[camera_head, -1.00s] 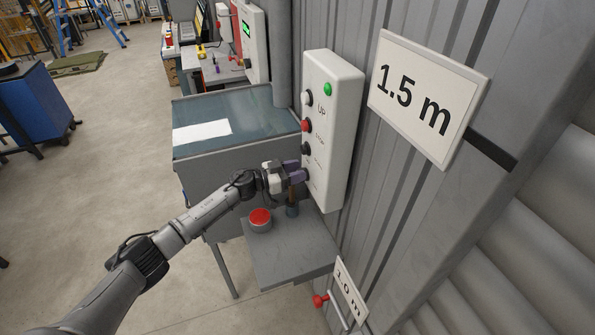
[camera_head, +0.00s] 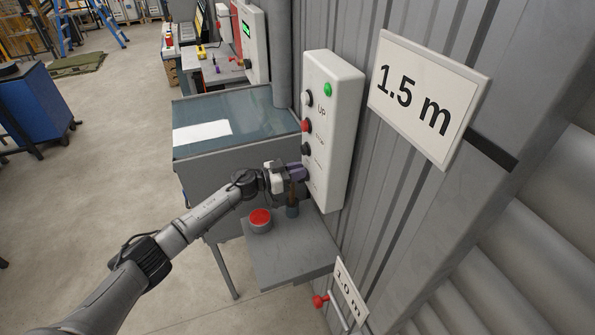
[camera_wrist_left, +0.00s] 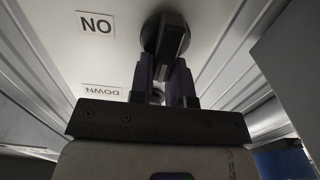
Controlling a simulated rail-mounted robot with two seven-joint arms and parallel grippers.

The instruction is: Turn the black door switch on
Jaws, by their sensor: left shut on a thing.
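The black door switch (camera_wrist_left: 168,38) is a round knob with a raised bar, low on the white control box (camera_head: 334,125). My left gripper (camera_wrist_left: 165,75) has its two purple fingers on either side of the bar and is shut on it. In the head view my left gripper (camera_head: 303,172) is against the box face and hides the switch. My right gripper is in neither view.
Above the switch the box carries a green lamp (camera_head: 327,90), a white button (camera_head: 307,98), a red button (camera_head: 306,126) and a black button (camera_head: 305,149). A grey shelf (camera_head: 285,258) below holds a red button (camera_head: 260,220) and a small dark post (camera_head: 292,208).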

